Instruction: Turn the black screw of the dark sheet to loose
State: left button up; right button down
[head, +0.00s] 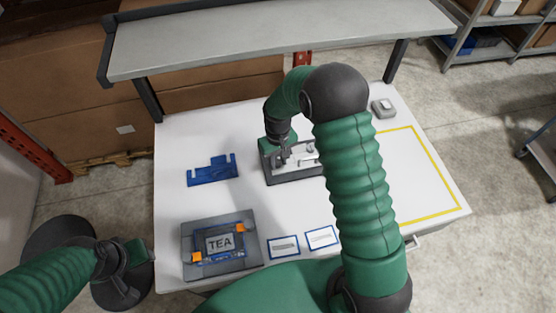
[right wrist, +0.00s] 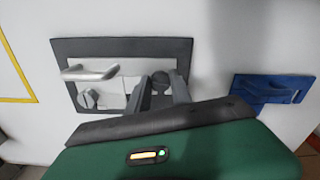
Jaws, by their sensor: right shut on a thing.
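The dark sheet (right wrist: 200,52) is a flat dark plate on the white table, with a light panel set in it. It also shows in the head view (head: 268,176), partly hidden behind my right arm. The black screw (right wrist: 158,78) is a dark round head at the panel's right side in the right wrist view. My right gripper (right wrist: 160,88) is over the plate, its two fingers shut on the black screw, one on each side. In the head view the right gripper (head: 284,154) points down at the plate. My left gripper (head: 138,254) is off the table's left edge; its fingers are not clear.
A metal handle (right wrist: 90,70) and a grey knob (right wrist: 88,98) stand on the same panel. A blue bracket (head: 212,171) lies left of the plate. A grey tray (head: 188,262) with a TEA box and two cards are at the front. A shelf (head: 270,45) overhangs the back.

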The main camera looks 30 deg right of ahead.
aim_at(277, 161)
jog(key=shift+w, duration=0.2)
jog(key=c, duration=1.4)
grip_release()
jog(key=shift+c, duration=0.2)
jog(key=o, duration=0.3)
jog(key=shift+w+f, duration=0.2)
pick_arm(q)
jog(key=shift+w+f, duration=0.1)
jog(key=shift+w, duration=0.2)
jog(key=shift+s, duration=0.1)
pick_arm(e)
jog(key=shift+s, duration=0.15)
jog(key=shift+r, duration=0.1)
jog(key=shift+r, duration=0.35)
pick_arm(q)
jog(key=shift+f+b, duration=0.7)
jog(key=shift+f, duration=0.05)
pick_arm(e)
notch_tip(277, 161, up, 16)
